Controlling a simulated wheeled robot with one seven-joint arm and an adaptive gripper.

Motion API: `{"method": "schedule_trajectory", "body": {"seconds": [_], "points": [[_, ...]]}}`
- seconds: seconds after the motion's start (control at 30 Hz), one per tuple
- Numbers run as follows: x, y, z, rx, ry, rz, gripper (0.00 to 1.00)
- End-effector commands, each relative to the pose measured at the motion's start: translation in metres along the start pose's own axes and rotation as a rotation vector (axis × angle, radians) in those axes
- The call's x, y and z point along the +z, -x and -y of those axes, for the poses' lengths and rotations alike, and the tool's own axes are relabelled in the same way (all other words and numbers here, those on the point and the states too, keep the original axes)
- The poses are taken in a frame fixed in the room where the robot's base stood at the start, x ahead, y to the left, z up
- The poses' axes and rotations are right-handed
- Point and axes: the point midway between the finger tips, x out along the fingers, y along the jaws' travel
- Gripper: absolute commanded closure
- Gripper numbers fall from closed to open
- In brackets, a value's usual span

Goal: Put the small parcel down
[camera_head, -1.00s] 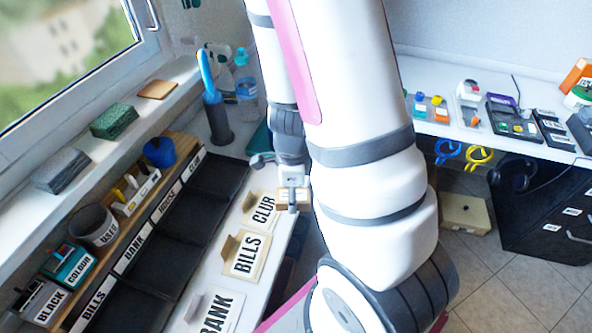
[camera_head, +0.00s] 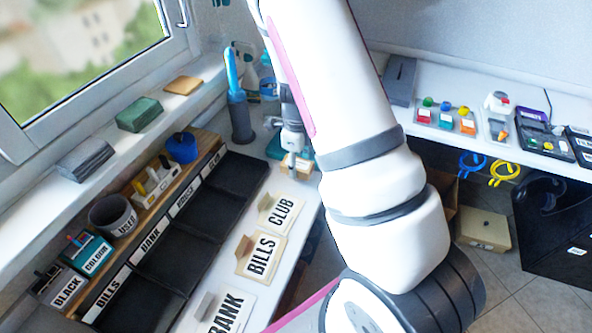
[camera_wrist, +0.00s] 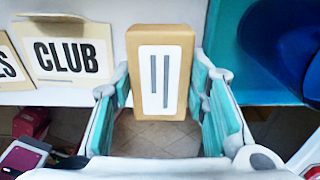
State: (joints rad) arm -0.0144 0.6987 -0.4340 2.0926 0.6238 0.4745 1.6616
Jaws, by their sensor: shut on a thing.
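The small parcel (camera_wrist: 160,75) is a brown box with a white label bearing two dark bars. In the wrist view it stands upright between the teal-padded fingers of my gripper (camera_wrist: 160,68), which is shut on it. In the head view the parcel (camera_head: 297,167) shows beneath my gripper (camera_head: 293,152), near the right edge of the white bench, behind the CLUB card (camera_head: 281,212). My arm hides part of that area. I cannot tell whether the parcel touches the bench.
BILLS (camera_head: 261,255) and BANK (camera_head: 228,312) cards stand along the bench, beside black trays (camera_head: 168,258). A blue brush in a dark holder (camera_head: 241,118) stands behind the trays. The wrist view shows a blue round thing (camera_wrist: 290,45) at right. A second white table (camera_head: 455,132) is at right.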

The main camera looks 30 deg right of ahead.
Motion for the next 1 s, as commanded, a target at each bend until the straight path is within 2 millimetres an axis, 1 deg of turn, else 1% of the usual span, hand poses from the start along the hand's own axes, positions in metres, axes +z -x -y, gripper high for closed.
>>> {"method": "schedule_trajectory", "body": {"seconds": [0.07,0.17,0.43,0.67,0.8,0.83,0.9,1.0], "points": [[0.005,0.0,0.004,0.0,0.0,0.0,0.89],[0.006,-0.004,0.005,0.002,-0.001,-0.001,0.89],[0.005,-0.035,0.005,0.002,-0.003,-0.001,0.89],[0.006,-0.036,0.005,0.0,-0.001,0.001,0.89],[0.006,-0.039,0.005,0.0,-0.001,0.0,0.89],[0.006,-0.039,0.005,0.0,0.0,0.0,0.54],[0.006,-0.039,0.005,0.0,0.0,0.0,0.39],[0.006,-0.038,0.005,0.0,0.0,0.0,0.39]]}}
